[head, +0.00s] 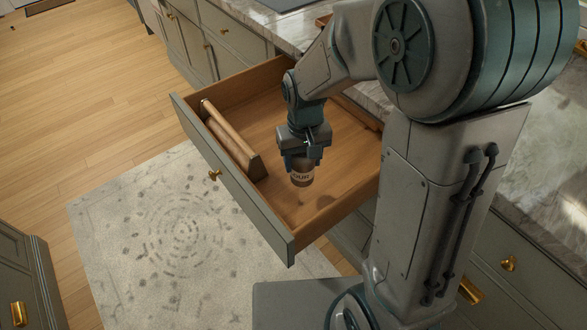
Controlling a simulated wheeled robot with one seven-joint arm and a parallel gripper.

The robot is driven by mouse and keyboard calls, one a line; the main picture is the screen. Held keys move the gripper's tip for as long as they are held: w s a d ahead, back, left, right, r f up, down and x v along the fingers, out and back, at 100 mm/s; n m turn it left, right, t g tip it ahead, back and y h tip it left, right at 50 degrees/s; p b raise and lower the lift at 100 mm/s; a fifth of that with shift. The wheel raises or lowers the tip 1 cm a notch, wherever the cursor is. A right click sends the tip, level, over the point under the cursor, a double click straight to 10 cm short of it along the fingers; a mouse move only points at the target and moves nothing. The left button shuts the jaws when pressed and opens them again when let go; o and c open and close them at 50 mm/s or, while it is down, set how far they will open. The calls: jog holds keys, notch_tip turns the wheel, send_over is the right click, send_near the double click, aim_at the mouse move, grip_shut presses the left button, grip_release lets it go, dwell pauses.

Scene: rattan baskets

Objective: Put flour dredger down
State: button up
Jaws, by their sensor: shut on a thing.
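My gripper points down over the open wooden drawer (341,173), and the dredger hangs near the drawer's front right part. Whether the dredger's base touches the drawer floor, I cannot tell. The upper part of the dredger is hidden by the fingers.
A wooden rolling-pin-like object (226,137) lies along the drawer's front left. The drawer floor around the dredger is mostly bare. The marble counter (545,165) is at right, behind my arm. A pale rug (180,235) lies on the floor.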

aim_at(292, 174)
jog(key=shift+w+a+f, duration=0.1)
jog(key=shift+a+f, duration=0.35)
jog(key=shift+a, duration=0.2)
jog(key=shift+w+a+f, duration=0.1)
jog(key=shift+a+f, duration=0.3)
jog(key=shift+a, duration=0.2)
jog(key=shift+f, duration=1.9)
jog(key=shift+f+b, duration=0.15)
jog(key=shift+b, duration=0.2)
jog(key=o, duration=1)
jog(key=shift+o, duration=0.2)
